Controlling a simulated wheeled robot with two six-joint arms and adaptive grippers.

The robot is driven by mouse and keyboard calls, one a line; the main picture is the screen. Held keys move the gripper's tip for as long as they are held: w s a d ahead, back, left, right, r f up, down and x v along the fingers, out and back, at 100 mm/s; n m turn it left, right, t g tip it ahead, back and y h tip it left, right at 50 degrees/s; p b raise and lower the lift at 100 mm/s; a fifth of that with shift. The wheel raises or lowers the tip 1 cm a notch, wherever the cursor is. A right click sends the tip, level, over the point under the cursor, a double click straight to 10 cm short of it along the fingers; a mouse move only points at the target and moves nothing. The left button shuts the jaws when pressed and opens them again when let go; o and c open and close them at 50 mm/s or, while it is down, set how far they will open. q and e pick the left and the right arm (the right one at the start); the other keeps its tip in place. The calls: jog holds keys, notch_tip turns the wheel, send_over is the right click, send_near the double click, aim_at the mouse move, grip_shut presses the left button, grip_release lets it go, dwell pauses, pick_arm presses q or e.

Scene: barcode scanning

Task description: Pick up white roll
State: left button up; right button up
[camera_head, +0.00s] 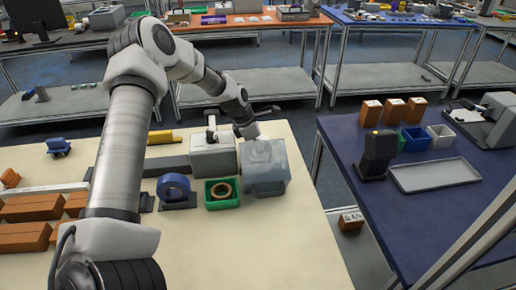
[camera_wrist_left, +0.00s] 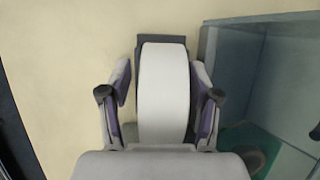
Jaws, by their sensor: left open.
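The white roll (camera_wrist_left: 163,90) stands on edge on a dark holder (camera_wrist_left: 161,43), in the middle of the left wrist view. My left gripper (camera_wrist_left: 161,80) is open, with one finger on each side of the roll and small gaps showing between. In the head view my left gripper (camera_head: 249,131) reaches down behind the clear bin and the grey box, and I cannot make out the roll there. My right gripper is not in view.
The clear bin (camera_head: 265,170) is close beside the gripper; its wall (camera_wrist_left: 232,75) fills the right of the wrist view. A grey box (camera_head: 212,160), a green tray (camera_head: 222,204) with a brown roll and a blue tape roll (camera_head: 173,186) stand nearby. The table front is clear.

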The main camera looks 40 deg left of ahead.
pick_arm(q)
jog(key=shift+s+r, duration=0.15)
grip_shut()
jog(key=shift+r, duration=0.1)
notch_tip(320, 180, up, 10)
jog(key=shift+f, duration=0.1)
